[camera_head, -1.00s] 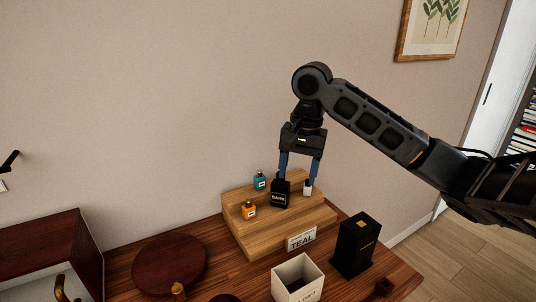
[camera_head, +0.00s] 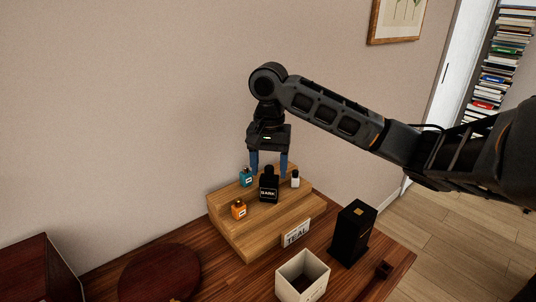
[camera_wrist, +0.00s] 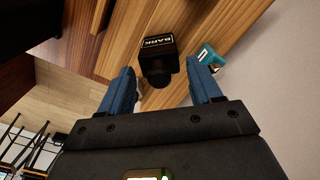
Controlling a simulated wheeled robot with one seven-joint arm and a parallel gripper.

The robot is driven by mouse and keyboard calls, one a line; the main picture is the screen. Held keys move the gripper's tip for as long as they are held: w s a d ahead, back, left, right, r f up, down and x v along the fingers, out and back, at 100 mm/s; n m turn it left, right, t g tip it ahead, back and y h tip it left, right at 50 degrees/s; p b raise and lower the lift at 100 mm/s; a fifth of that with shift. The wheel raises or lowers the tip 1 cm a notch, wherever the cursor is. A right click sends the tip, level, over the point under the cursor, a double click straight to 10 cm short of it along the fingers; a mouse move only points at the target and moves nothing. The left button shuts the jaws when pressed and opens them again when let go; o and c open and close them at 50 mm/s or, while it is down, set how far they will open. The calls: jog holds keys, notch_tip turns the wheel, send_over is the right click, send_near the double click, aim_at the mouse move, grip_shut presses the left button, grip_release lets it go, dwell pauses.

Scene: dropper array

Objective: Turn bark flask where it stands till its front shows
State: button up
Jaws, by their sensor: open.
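The bark flask (camera_head: 268,188) is a black bottle with a dark cap, standing on the stepped wooden stand (camera_head: 245,244). Its white BARK label faces the head camera. My gripper (camera_head: 269,172) is open above it, its two blue fingers on either side of the flask's cap. In the wrist view the flask (camera_wrist: 158,58) shows between and just beyond the fingertips, with the label on its far side. I cannot tell whether a finger touches it.
A teal flask (camera_head: 246,177) stands left, an orange one (camera_head: 239,209) lower left, and a small white-bodied one (camera_head: 295,179) right. A TEAL sign (camera_head: 296,233), a black box (camera_head: 352,232) and an open white box (camera_head: 302,276) are in front. A round dark board (camera_head: 160,272) lies left.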

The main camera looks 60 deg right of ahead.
aim_at(269, 177)
jog(key=shift+f, duration=1.85)
jog(key=shift+c, duration=0.2)
jog(key=c, duration=0.9)
jog(key=shift+o, duration=0.2)
jog(key=n, duration=1)
jog(key=shift+r, duration=0.1)
jog(key=o, duration=1.3)
